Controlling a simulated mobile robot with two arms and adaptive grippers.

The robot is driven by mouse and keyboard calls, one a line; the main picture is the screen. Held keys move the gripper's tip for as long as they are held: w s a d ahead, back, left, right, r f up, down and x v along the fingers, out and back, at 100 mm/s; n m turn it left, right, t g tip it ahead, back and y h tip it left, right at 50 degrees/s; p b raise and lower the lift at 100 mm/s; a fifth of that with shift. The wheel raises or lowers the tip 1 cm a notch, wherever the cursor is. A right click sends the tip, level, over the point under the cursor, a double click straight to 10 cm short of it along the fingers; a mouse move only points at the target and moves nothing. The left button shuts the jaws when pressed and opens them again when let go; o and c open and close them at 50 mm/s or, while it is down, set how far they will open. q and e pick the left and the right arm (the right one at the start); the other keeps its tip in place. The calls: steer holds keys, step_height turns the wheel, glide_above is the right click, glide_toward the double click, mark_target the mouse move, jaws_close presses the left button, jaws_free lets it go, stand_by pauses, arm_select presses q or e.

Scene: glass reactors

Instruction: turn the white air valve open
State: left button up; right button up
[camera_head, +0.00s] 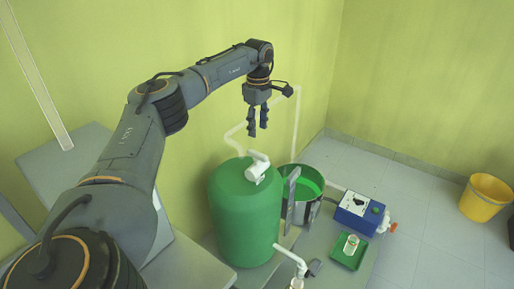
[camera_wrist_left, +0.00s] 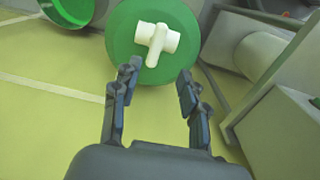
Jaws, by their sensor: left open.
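The white air valve (camera_head: 257,167) sits on top of the green tank (camera_head: 240,215) in the head view. It also shows in the left wrist view (camera_wrist_left: 157,40), as a white T-shaped fitting on the round green tank top (camera_wrist_left: 190,62). My left gripper (camera_head: 258,132) points down above the valve, apart from it. In the left wrist view its two fingers (camera_wrist_left: 157,80) are spread, with nothing between them, and the valve lies just beyond the fingertips. My right gripper is not in view.
A pot with green contents (camera_head: 303,181) stands right of the tank. A blue box (camera_head: 359,213), a green tray (camera_head: 349,252) and a white tap (camera_head: 290,258) are nearby. White piping (camera_head: 297,125) runs up the wall behind. A yellow bucket (camera_head: 485,198) stands far right on open floor.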

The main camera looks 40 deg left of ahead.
mark_target(257, 153)
arm_select(q)
steer(key=f, duration=0.9)
steer(key=shift+w+a+f, duration=0.1)
steer(key=shift+w+a, duration=0.2)
steer(key=shift+a, duration=0.1)
steer(key=shift+d+f+p, duration=0.1)
steer(key=shift+f+p, duration=0.2)
steer(key=shift+f, duration=0.55)
steer(key=shift+c, duration=0.3)
steer(key=shift+r, duration=0.1)
jaws_close()
